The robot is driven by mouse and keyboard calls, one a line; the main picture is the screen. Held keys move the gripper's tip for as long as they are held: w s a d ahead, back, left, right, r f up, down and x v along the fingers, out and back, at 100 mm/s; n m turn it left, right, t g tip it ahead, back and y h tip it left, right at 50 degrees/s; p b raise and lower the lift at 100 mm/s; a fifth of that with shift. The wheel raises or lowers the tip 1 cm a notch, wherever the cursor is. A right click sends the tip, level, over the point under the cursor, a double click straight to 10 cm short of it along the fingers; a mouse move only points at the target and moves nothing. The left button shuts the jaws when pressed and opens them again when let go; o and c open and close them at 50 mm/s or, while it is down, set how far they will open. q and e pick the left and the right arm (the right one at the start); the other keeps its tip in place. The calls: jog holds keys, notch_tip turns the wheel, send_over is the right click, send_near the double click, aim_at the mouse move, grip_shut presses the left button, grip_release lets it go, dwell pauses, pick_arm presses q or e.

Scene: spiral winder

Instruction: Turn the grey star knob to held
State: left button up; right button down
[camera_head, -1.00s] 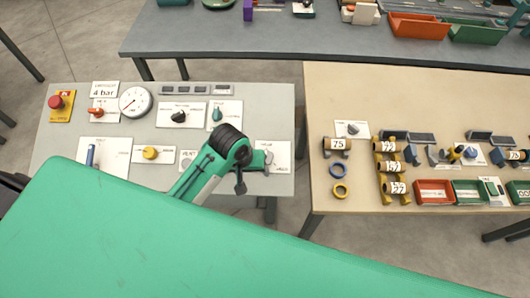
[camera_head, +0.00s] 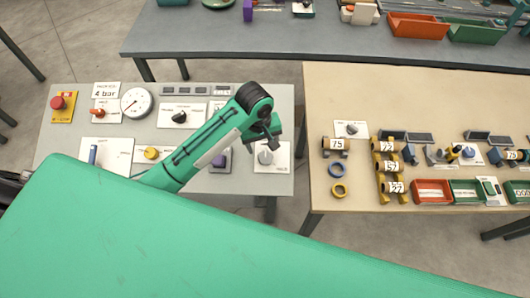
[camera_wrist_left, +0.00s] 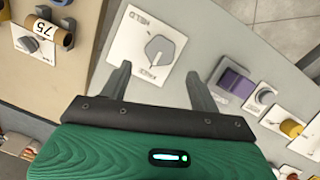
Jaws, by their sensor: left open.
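The grey star knob (camera_head: 265,156) sits on a white plate at the right end of the grey table. In the left wrist view the knob (camera_wrist_left: 159,49) is just beyond my fingertips, and its plate reads HELD at the far edge. A second label near the knob's other side is too small to read surely. My left gripper (camera_head: 270,136) is above the plate, open and empty. In the left wrist view its two fingers (camera_wrist_left: 160,82) stand apart, short of the knob and not visibly touching it. My right gripper is not in view.
A purple switch (camera_wrist_left: 237,83) is beside the knob plate. A yellow knob (camera_head: 151,153), a black knob (camera_head: 179,117) and a gauge (camera_head: 136,102) are further left. The tan table (camera_head: 320,100) stands to the right across a gap.

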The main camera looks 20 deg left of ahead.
aim_at(265, 156)
pick_arm(q)
jog(key=f, duration=0.3)
jog(key=f+p, duration=0.1)
jog(key=f, duration=0.2)
jog(key=shift+w+d, duration=0.1)
jog(key=shift+d, duration=0.1)
jog(key=shift+f+p, duration=0.3)
jog(key=shift+f, duration=0.4)
jog(key=shift+d, duration=0.1)
jog(key=c, duration=1)
jog(key=shift+o, duration=0.2)
jog(key=shift+w, duration=0.1)
